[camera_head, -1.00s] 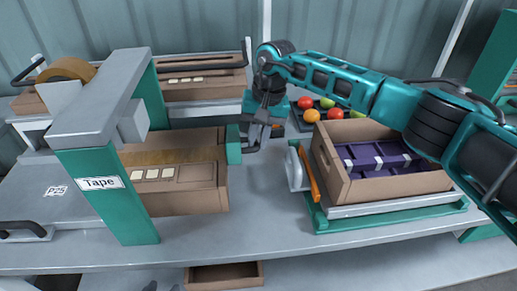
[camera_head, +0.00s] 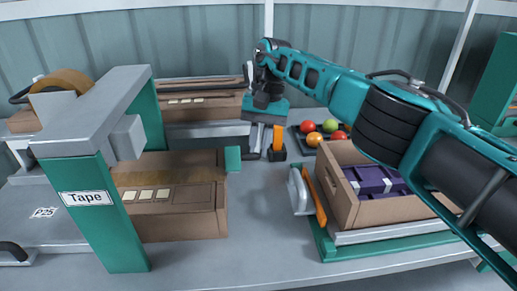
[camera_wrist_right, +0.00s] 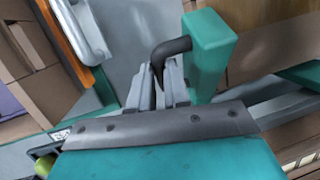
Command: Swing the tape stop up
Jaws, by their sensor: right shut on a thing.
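The tape stop is a teal block (camera_head: 233,158) at the right end of the taped carton (camera_head: 180,222). In the right wrist view the block (camera_wrist_right: 208,55) stands close beside my fingers. A black bent handle (camera_wrist_right: 170,46) comes off it, and its end sits between my fingertips. My right gripper (camera_head: 263,152) is just right of the block in the head view, pointing down. It is shut on the handle in the wrist view (camera_wrist_right: 160,92). The fingertips' exact contact is small and partly hidden. My left gripper is in neither view.
The tape machine's frame, labelled Tape (camera_head: 86,198), stands over the carton at left. An open carton (camera_head: 380,212) with purple packs is at right, beside an orange bar (camera_head: 313,195). Tomatoes (camera_head: 313,127) lie behind. Bare bench (camera_head: 265,220) lies between the two cartons.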

